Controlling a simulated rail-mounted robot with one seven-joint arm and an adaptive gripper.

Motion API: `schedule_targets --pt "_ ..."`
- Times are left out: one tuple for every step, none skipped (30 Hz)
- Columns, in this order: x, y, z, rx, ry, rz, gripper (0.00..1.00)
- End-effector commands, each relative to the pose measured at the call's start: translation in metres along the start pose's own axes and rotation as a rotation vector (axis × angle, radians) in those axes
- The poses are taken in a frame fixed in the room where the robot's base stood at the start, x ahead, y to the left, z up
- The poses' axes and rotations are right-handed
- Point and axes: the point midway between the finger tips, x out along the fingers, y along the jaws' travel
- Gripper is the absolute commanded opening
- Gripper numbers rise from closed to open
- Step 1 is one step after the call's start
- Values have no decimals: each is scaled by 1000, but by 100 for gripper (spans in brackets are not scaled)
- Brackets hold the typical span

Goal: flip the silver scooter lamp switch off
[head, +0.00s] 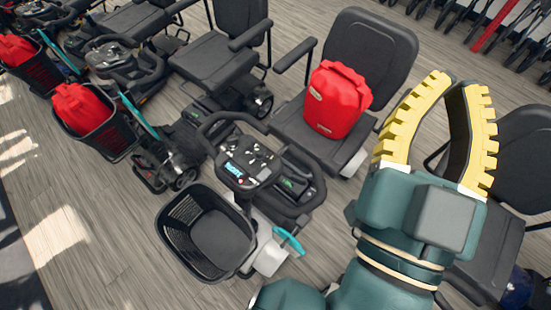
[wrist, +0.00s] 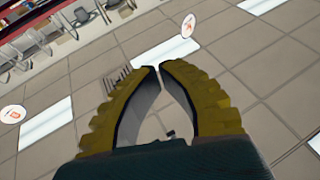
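The nearest scooter has a dark control console (head: 247,163) with a small lit teal display, several small controls and looped handlebars. Its front body (head: 268,250) is pale silver-white with a teal trim. The lamp switch cannot be told apart from the other controls at this size, nor can its position. My gripper (head: 456,82) is raised to the right of this scooter, pointing up and well apart from the console. In the wrist view its yellow ribbed fingers (wrist: 160,67) bow outward and their tips meet, with nothing held between them.
An empty black basket (head: 207,232) is in front of the console. A red bag (head: 337,98) sits on the scooter's seat. More scooters stand left and at the back; another seat (head: 510,165) is behind my arm. Wood-look floor is clear at lower left. The wrist view faces ceiling tiles.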

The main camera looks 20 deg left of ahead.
Motion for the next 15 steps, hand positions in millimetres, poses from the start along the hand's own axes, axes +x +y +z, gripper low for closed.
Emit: schedule_targets --pt "0 0 0 0 0 0 0" --pt "0 0 0 1 -2 0 0" --pt "2 -3 5 7 -17 -3 0" --pt "4 -8 12 17 -42 -8 0" --pt "8 -14 23 31 -80 -14 0" --pt "12 -28 44 58 -153 -22 0" --pt "15 -42 64 82 -226 -28 0" --pt "16 -58 86 107 -311 -32 0" --pt "13 -83 119 137 -440 -30 0" --pt "7 -103 144 156 -543 -19 0" --pt "-2 -123 168 168 -645 -3 0" --pt "-20 -148 196 172 -776 30 0" --pt "-35 -164 212 168 -861 60 0" --pt "-51 -177 225 158 -936 95 0" --pt "-71 -191 238 140 -1016 144 0"
